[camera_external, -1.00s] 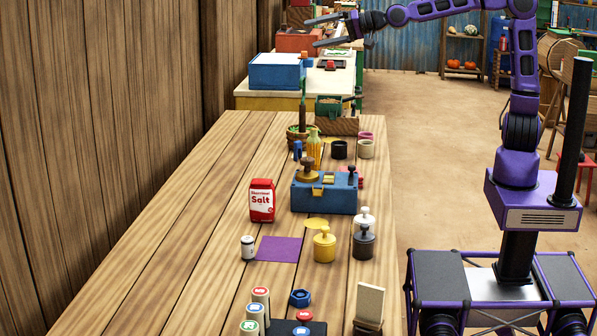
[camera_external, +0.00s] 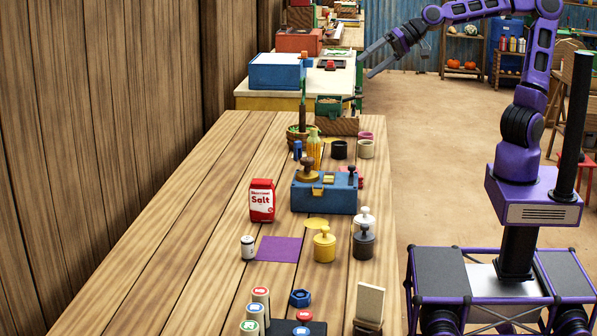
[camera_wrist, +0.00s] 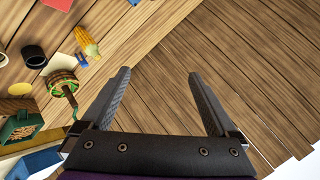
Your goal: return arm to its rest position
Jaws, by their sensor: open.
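My gripper (camera_external: 366,64) is at the top middle of the external view, raised at the far end of the wooden table (camera_external: 190,210) and to the right of the counter behind it. Its two fingers are spread apart with nothing between them. In the wrist view my gripper (camera_wrist: 162,95) also shows open and empty, over brown wall or floor planks. My purple arm (camera_external: 525,110) bends up from its base on the right and reaches left at the top.
A blue box (camera_external: 275,71) stands on the back counter. The floor (camera_external: 440,150) between table and base is clear.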

